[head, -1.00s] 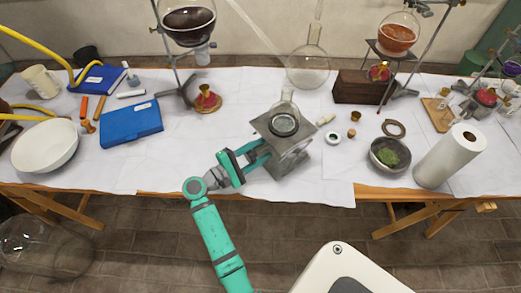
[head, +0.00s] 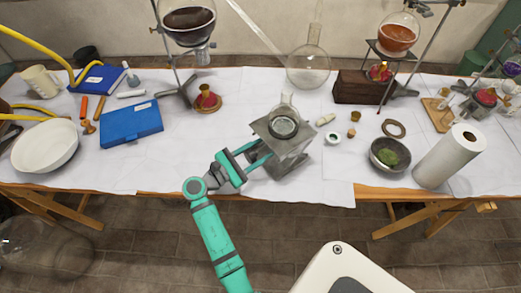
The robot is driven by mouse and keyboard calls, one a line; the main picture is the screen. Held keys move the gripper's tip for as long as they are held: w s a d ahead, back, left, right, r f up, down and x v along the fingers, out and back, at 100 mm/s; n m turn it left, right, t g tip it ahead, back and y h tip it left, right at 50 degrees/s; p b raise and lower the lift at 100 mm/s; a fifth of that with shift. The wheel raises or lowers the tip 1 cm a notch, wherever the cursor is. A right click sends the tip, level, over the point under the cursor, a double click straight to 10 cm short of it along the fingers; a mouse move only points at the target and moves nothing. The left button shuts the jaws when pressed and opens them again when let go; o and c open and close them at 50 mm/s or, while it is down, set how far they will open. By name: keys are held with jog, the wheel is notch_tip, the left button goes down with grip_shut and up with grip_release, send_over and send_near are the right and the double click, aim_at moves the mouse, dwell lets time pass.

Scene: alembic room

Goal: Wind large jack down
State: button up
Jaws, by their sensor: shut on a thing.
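The large jack (head: 292,157) is a grey metal lab jack standing at the front middle of the white-covered table. A clear glass flask (head: 285,124) stands on its top plate. My gripper (head: 264,158) comes in from the left at the jack's left side, with its teal fingers reaching to the jack. It is shut on a part of the jack, likely its knob, which the fingers and the plate hide.
A blue box (head: 131,123) lies to the left, and a white bowl (head: 45,146) stands further left. A metal bowl with green matter (head: 389,156) and a paper towel roll (head: 449,156) stand to the right. Small pieces lie just right of the jack. A stand with a dark flask (head: 188,24) is behind.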

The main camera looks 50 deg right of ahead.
aim_at(247, 158)
jog(key=shift+w+a+f, duration=0.1)
jog(key=shift+a, duration=0.05)
dwell(0.3)
jog(key=o, duration=1)
jog(key=shift+o, duration=0.3)
jog(key=v, duration=1)
jog(key=shift+w+a, duration=0.1)
jog(key=shift+a, duration=0.2)
